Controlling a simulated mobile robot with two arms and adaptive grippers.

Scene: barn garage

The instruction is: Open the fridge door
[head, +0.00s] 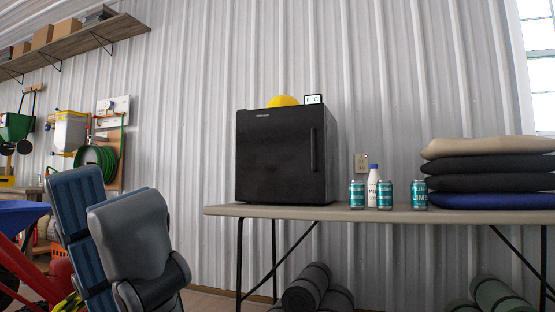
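The black mini fridge (275,165) stands on the table in the middle of the head view. Its door looks shut, with no gap showing. A dark vertical handle (313,150) is near the right side of the front. My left gripper (98,192) is large and close at the lower left, its fingers pointing up. One finger shows its blue ribbed pad, the other its grey back, with a gap between them. It looks open and empty, apart from the fridge and left of it. My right gripper is not in view.
The table (340,210) also bears several teal cans (357,195), a white bottle (373,187) and stacked cushions (488,167). A yellow object (283,100) and small display (313,99) are on the fridge. Rolled mats (306,287) lie below. A blue wheelbarrow (20,214) stands far left.

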